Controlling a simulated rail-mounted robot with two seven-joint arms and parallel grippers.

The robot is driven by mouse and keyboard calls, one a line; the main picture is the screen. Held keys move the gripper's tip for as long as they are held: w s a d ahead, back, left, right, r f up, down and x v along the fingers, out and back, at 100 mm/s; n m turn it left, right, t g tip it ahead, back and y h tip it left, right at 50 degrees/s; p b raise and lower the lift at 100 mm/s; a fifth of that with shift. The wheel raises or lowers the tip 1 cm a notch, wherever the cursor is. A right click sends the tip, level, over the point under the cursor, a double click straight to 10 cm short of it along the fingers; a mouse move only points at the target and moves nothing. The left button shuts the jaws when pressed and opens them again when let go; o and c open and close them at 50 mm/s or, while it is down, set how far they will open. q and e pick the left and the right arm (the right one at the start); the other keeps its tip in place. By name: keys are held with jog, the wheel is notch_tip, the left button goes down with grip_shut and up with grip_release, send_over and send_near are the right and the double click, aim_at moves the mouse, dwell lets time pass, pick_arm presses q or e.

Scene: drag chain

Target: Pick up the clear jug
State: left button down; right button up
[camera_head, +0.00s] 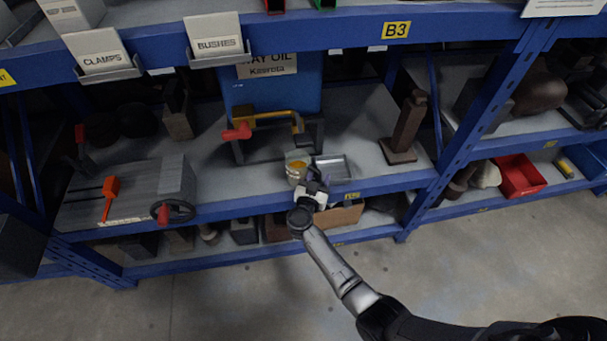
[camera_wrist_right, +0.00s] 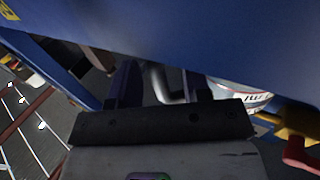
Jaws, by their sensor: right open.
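The clear jug (camera_head: 297,172), with something yellow showing inside, stands upright near the front edge of the middle shelf. My right gripper (camera_head: 317,178) is just to its right and partly hides that side. In the right wrist view the gripper's dark fingers are apart (camera_wrist_right: 160,85), and the jug (camera_wrist_right: 245,97) with red markings is just beyond the finger on the right. A pale curved piece shows between the fingers; I cannot tell whether it is the jug's handle. Contact is not clear. My left gripper is not in view.
A metal tray (camera_head: 334,167) sits right beside the jug and gripper. A blue shelf beam (camera_head: 365,188) runs along the front. A grey machine vise (camera_head: 140,190) is at left.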

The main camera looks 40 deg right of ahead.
jog(key=shift+c, duration=0.2)
grip_shut()
dwell(0.5)
